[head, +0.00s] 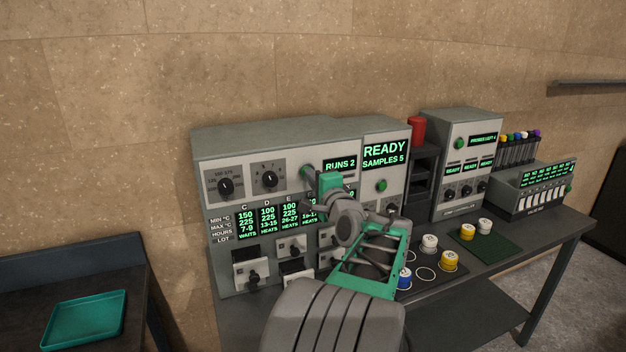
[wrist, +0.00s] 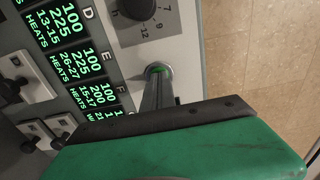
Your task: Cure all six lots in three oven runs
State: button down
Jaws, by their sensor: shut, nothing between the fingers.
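The oven (head: 270,139) is a grey cabinet with two dials, a green-lit lot table and several white switches. Its displays read "RUNS 2" (head: 341,164) and "READY SAMPLES 5" (head: 384,155). The lot table shows columns C, D, E and more, partly hidden by my arm; lot C reads "WAITS", D and E read "HEATS". My gripper (head: 308,172) is shut and empty at the oven panel, right of the second dial (head: 270,180).
Right of the oven stand a red cylinder (head: 417,130), another grey instrument (head: 466,150) and a rack of coloured-cap tubes (head: 517,149). Several capped pots, including a yellow one (head: 449,260), stand on the bench. A green mat (head: 492,249) lies there. A teal tray (head: 88,318) sits on the left table.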

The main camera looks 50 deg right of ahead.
jog(key=shift+w+d, duration=0.2)
jog(key=shift+w, duration=0.15)
jog(key=b+v, duration=0.4)
jog(key=v, duration=1)
